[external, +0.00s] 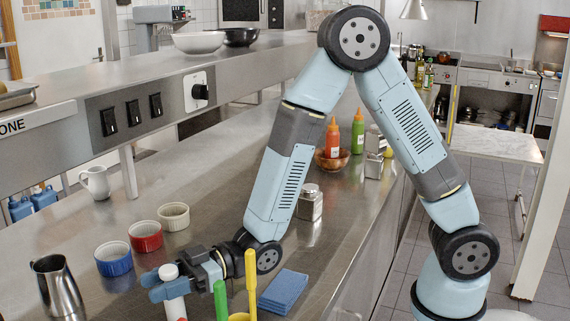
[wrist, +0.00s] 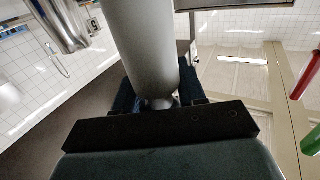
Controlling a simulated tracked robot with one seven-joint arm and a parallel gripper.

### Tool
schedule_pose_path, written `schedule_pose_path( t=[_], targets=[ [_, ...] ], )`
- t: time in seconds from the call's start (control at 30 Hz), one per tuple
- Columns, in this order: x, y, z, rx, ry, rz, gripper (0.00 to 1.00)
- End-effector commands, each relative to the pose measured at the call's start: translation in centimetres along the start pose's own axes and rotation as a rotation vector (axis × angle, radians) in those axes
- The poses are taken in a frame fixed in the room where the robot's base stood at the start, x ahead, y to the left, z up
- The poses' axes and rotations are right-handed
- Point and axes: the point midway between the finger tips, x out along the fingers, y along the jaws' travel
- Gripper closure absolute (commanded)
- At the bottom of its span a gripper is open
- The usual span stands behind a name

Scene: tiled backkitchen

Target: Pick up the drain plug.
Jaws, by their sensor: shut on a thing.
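The drain plug appears to be the pale, tube-like piece (external: 175,305) at the lower left of the external view, with a white rounded top. My gripper (external: 172,285) is low over the steel counter and shut around the tube just below that top. In the wrist view, the tube (wrist: 142,45) looks grey-white and runs from the top edge down between the fingers of my gripper (wrist: 158,98). The tube's lower end is cut off in the external view, so I cannot tell whether it touches the counter.
A steel pitcher (external: 56,286) and blue (external: 114,260), red (external: 146,237) and cream (external: 174,217) ramekins stand left of my gripper. Green (external: 221,302) and yellow (external: 251,285) handles rise close to its right, before blue folded cloths (external: 284,292). The counter's middle (external: 222,190) has free room.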

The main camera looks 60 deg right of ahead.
Motion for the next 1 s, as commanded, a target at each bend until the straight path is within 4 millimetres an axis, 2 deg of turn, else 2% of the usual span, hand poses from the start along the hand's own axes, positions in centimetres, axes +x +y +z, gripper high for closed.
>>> schedule_pose_path(
  t=[0.03, 0.2, 0.4, 0.53, 0.67, 1.0],
  targets=[
    [0.0, 0.0, 0.1, 0.001, -0.003, 0.001, 0.79],
    [-0.1, 0.0, 0.1, 0.001, -0.003, 0.001, 0.93],
    [-0.1, 0.0, 0.1, 0.001, -0.004, 0.001, 0.93],
    [-0.1, 0.1, -0.6, 0.000, -0.002, 0.001, 0.93],
    [-0.1, 0.1, -2.1, -0.002, 0.000, 0.001, 0.94],
    [-0.1, 0.0, -7.5, -0.002, 0.000, 0.001, 0.94]
  ],
)
